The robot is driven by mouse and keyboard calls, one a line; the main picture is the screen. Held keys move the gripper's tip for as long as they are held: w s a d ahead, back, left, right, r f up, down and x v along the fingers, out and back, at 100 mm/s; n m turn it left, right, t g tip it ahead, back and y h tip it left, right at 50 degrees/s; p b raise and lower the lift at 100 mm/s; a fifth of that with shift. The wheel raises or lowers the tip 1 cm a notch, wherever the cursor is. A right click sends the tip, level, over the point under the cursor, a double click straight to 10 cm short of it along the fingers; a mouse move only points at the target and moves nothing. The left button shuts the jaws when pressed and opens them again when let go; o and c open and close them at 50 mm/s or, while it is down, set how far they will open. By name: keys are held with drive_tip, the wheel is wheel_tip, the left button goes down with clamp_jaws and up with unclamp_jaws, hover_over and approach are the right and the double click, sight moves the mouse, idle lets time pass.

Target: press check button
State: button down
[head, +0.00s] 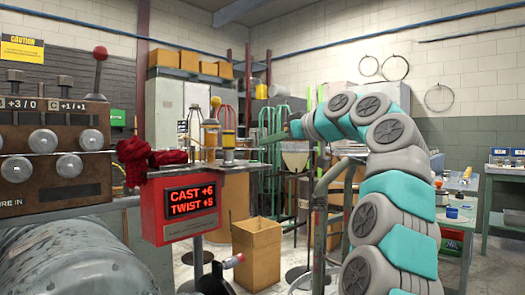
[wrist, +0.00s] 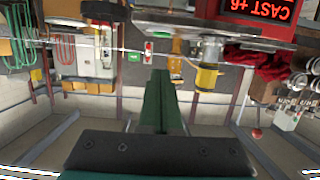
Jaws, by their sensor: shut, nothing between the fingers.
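My gripper (head: 268,139) is shut and empty, its green fingers pointing left in the head view. In the wrist view its closed fingers (wrist: 160,85) point up the picture. The red box (head: 192,203) has a display (head: 191,198) reading CAST +6, TWIST +5. The display is partly in the wrist view (wrist: 258,8), upside down. A yellow cylinder (head: 229,138) stands on the plate above the box, left of my fingertips; it also shows in the wrist view (wrist: 205,78). I cannot pick out a check button for certain.
A crumpled red cloth (head: 148,160) lies left of the plate. The brown control panel (head: 50,155) with knobs and a red-ball lever (head: 100,53) stands at left. A cardboard box (head: 257,250) stands on the floor. A workbench (head: 495,215) is at right.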

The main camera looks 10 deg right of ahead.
drive_tip(key=v, duration=0.6)
drive_tip(key=shift+s+d, duration=0.15)
drive_tip(key=shift+s, duration=0.15)
drive_tip(key=s+a+f+m+g+h, duration=0.15)
drive_tip(key=s+a+f+g, duration=0.4)
drive_tip(key=f, duration=0.75)
drive_tip(key=s+a+f+m+g+h, duration=0.1)
drive_tip(key=s+a+f+g+h, duration=0.1)
drive_tip(key=s+a+f, duration=0.85)
drive_tip(key=s+d+f+m+g+h, duration=0.1)
drive_tip(key=s+d+f+g, duration=0.1)
drive_tip(key=s+f, duration=0.7)
drive_tip(key=s+d+f+m+g+h, duration=0.2)
drive_tip(key=s+d+f, duration=0.3)
drive_tip(key=s+f, duration=0.4)
drive_tip(key=s+d+f+m+g+h, duration=0.1)
drive_tip(key=s+d+f, duration=0.3)
drive_tip(key=s+f, duration=0.5)
wheel_tip(320, 180, down, 2)
drive_tip(key=shift+f+m+g+h, duration=0.1)
drive_tip(key=shift+m+g+h, duration=0.25)
drive_tip(key=shift+g+h, duration=0.4)
